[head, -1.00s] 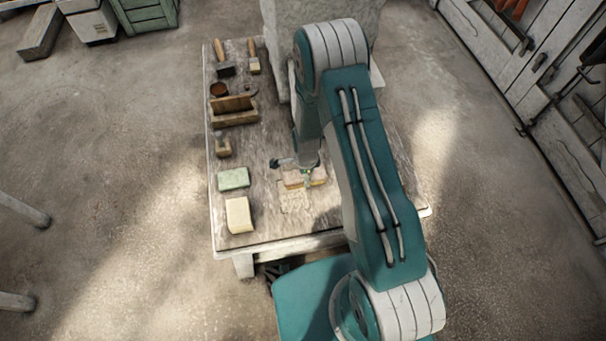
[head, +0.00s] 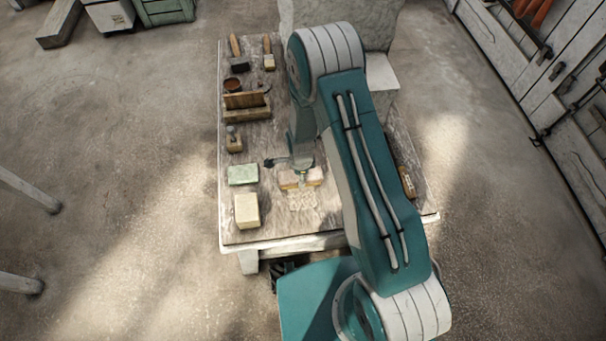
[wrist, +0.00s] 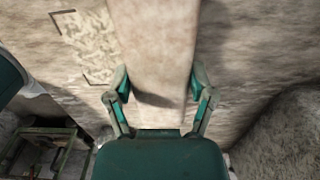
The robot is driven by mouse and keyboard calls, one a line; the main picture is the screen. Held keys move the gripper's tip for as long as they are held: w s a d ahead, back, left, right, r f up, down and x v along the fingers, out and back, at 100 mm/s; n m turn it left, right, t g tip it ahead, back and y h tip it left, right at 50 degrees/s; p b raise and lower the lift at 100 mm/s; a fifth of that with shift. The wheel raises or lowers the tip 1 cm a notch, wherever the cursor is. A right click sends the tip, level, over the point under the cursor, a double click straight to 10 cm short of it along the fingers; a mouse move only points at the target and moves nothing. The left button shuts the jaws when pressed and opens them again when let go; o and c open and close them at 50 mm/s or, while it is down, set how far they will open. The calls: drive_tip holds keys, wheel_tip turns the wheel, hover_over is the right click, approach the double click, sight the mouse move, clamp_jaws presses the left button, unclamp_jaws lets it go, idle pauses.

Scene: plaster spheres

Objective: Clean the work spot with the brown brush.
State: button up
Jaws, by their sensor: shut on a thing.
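My gripper (head: 300,172) points down over the worktable (head: 275,238) and is shut on a pinkish-tan block (head: 315,176). In the wrist view the block (wrist: 155,45) runs away between the two fingers (wrist: 160,85). The work spot (head: 303,201) is a pale, speckled patch just in front of the block. The wrist view shows the patch (wrist: 92,45) left of the block, with dark corner marks. I cannot tell whether the block touches the table. A brown, brush-like thing (head: 407,181) lies at the table's right side, partly hidden by my arm.
A green block (head: 243,175) and a cream block (head: 247,211) lie to the left. Behind them are a wooden tray (head: 247,115), a dark pot (head: 232,84) and two wooden-handled brushes (head: 237,50) (head: 268,50).

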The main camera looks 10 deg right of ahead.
sight(314, 173)
drive_tip(key=shift+d+r, duration=0.75)
drive_tip(key=shift+d, duration=0.35)
drive_tip(key=shift+f, duration=0.75)
drive_tip(key=shift+d, duration=1.15)
drive_tip(key=shift+a, duration=0.15)
drive_tip(key=shift+a, duration=2.1)
